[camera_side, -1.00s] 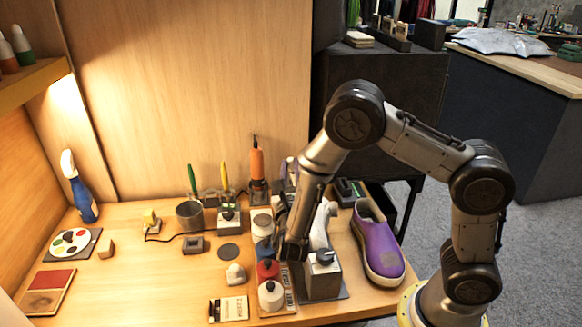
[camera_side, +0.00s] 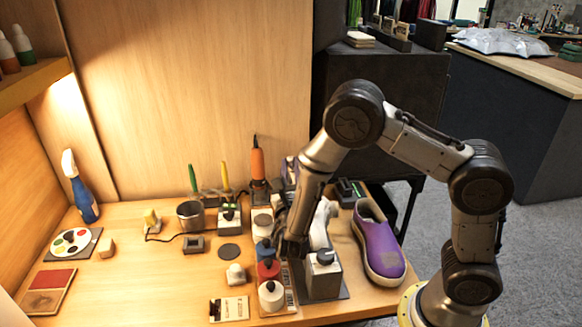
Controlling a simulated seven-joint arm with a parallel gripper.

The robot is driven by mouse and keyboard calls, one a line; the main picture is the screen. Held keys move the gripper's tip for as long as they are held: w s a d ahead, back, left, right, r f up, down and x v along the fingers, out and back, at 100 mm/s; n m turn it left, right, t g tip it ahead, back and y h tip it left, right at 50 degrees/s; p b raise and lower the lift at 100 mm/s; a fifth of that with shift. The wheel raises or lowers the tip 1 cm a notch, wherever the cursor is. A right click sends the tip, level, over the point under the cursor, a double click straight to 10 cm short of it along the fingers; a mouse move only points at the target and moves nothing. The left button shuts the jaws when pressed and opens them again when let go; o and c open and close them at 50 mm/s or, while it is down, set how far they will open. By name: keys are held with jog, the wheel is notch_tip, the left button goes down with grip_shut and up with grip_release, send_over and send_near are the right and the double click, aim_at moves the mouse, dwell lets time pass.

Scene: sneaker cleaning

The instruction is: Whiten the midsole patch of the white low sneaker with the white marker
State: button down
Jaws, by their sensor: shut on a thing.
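My gripper (camera_side: 291,247) points down beside the jars near the front right of the bench. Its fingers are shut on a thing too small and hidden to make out. A white shape that looks like the white low sneaker (camera_side: 321,222) stands just right of my gripper. It is partly covered by my arm, and its midsole patch cannot be made out. A grey block with a dark knob (camera_side: 323,275) stands in front of it on a dark plate. I cannot pick out the white marker. I cannot tell whether anything touches the sneaker.
A purple shoe (camera_side: 377,242) lies close on the right. Red (camera_side: 268,270) and white (camera_side: 271,295) jars stand at the left front of my gripper. An orange-handled tool (camera_side: 258,163) rises behind.

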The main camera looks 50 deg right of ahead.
jog(key=shift+v, duration=0.9)
jog(key=shift+x, duration=1.2)
jog(key=shift+v, duration=1.2)
jog(key=shift+x, duration=1.2)
jog(key=shift+r, duration=0.9)
jog(key=shift+s+a, duration=0.1)
